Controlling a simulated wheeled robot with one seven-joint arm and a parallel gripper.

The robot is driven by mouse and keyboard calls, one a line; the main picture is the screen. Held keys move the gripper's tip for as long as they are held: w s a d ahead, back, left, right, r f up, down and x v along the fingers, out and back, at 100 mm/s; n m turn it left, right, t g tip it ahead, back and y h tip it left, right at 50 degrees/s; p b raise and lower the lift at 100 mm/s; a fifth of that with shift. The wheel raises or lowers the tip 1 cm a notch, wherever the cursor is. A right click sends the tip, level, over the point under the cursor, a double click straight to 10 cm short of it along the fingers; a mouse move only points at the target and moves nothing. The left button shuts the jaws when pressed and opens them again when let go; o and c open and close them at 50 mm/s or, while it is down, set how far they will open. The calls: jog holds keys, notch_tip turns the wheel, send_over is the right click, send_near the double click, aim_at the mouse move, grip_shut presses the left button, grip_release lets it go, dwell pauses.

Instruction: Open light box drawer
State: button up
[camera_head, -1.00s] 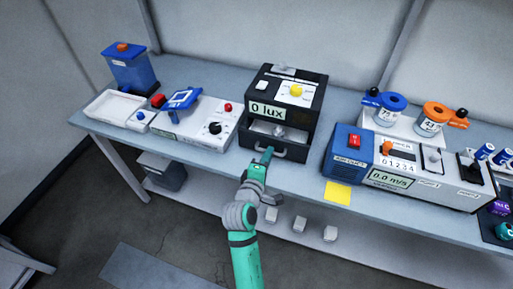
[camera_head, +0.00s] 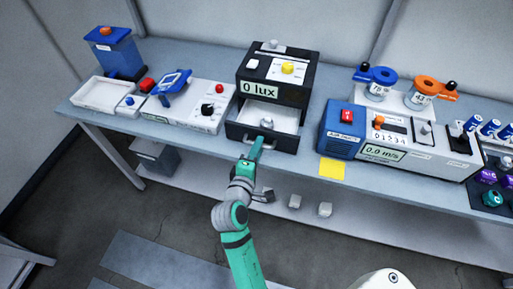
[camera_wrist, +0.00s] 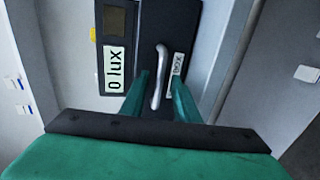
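The light box (camera_head: 277,75) is black and reads "0 lux" on its front. Its drawer (camera_head: 246,132) stands out from the box below that display, showing a white inside with a small grey object (camera_head: 267,122) in it. My gripper (camera_head: 255,147) is at the drawer front. In the wrist view, my gripper's two teal fingers (camera_wrist: 160,80) stand on either side of the silver drawer handle (camera_wrist: 161,60), with gaps visible, so it looks open. The label on the drawer front (camera_wrist: 177,66) is partly hidden by a finger.
Left of the light box is a white device (camera_head: 200,108) with a blue-framed part and knobs. Right of it are a yellow note (camera_head: 331,169) and a blue-and-white flow unit (camera_head: 343,130). The floor in front of the bench (camera_head: 150,215) looks clear.

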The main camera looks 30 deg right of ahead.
jog(key=v, duration=1)
jog(key=shift+s+a, duration=0.25)
jog(key=shift+s, duration=0.05)
dwell(0.4)
jog(key=s+a+f+t+y, duration=0.3)
jog(key=s+a+f+y, duration=0.5)
jog(key=a+f, duration=0.4)
jog(key=s+a+r+m+t+y, duration=0.1)
jog(key=s+a+r+m, duration=0.1)
jog(key=s, duration=0.5)
jog(key=s+a+r+m+t+y, duration=0.1)
jog(key=s+a+r+m+y, duration=0.1)
jog(key=s+a+m, duration=0.2)
jog(key=s+m, duration=0.2)
jog(key=s, duration=0.1)
jog(key=shift+s+a+r+y, duration=0.25)
jog(key=shift+a+y, duration=0.05)
jog(key=shift+a, duration=0.05)
